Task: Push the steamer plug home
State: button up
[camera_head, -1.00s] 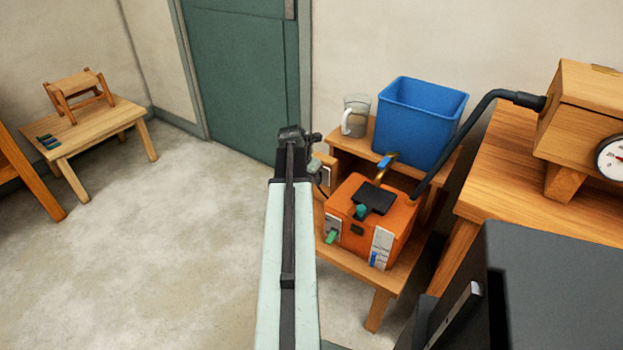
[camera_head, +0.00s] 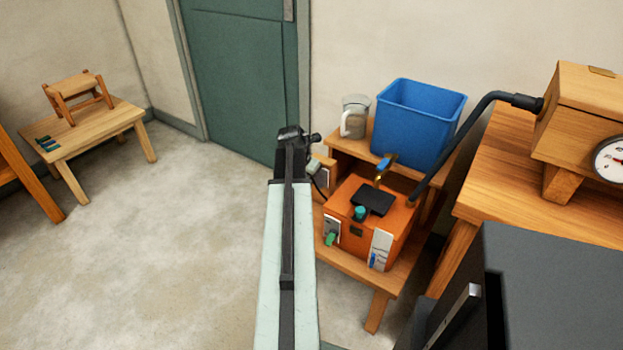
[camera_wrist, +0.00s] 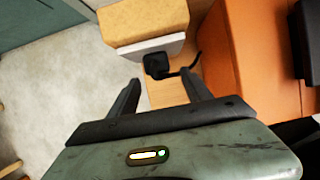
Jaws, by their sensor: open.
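The steamer is an orange box (camera_head: 345,195) on the low wooden bench, with a dark pad on top; its orange side also shows in the wrist view (camera_wrist: 248,50). A wooden block with a pale face, seemingly the socket (camera_wrist: 140,25), stands beside it. The black plug (camera_wrist: 157,66) is at the block's pale face, its cable curving right towards the steamer. I cannot tell how deep it sits. My gripper (camera_wrist: 160,80) is open, with its fingers pointing at the plug and spread to either side of it, apparently just short of it. In the head view my arm partly hides this spot.
A blue bin (camera_head: 418,125) and a clear jug (camera_head: 354,117) stand on the bench's raised back shelf. A black hose (camera_head: 455,145) runs from the steamer to a wooden box (camera_head: 580,110) on the right table. Open floor (camera_head: 160,240) lies left of my arm.

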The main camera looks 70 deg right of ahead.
jog(key=p+v, duration=0.6)
jog(key=v, duration=0.1)
jog(key=shift+r, duration=0.15)
jog(key=shift+a, duration=0.1)
